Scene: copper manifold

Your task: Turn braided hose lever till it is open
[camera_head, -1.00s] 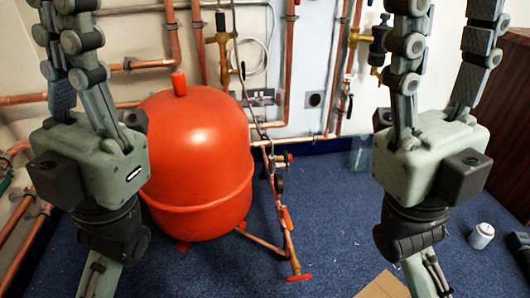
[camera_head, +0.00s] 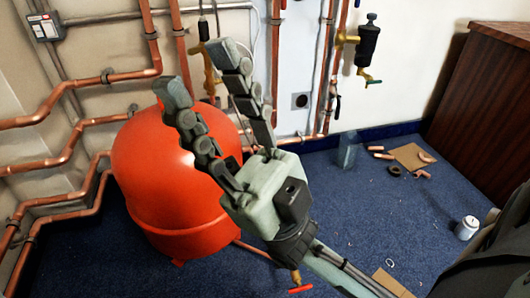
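My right gripper (camera_head: 200,74) is open and empty, its two fingers spread and pointing up and left. It is in front of the red tank (camera_head: 165,180) and the wall pipes. It covers most of the braided hose and the valve pipework beside the tank, so I cannot make out the braided hose lever or its position. A red tap handle (camera_head: 300,289) on a brass end shows below the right gripper's wrist, near the floor. My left gripper is not in view.
Copper pipes (camera_head: 80,78) run along the left wall. A black filter (camera_head: 368,45) with a green-handled tap hangs on the back wall. A white can (camera_head: 466,228), cardboard (camera_head: 412,156) and loose fittings lie on the blue carpet. A brown cabinet (camera_head: 485,100) stands at right.

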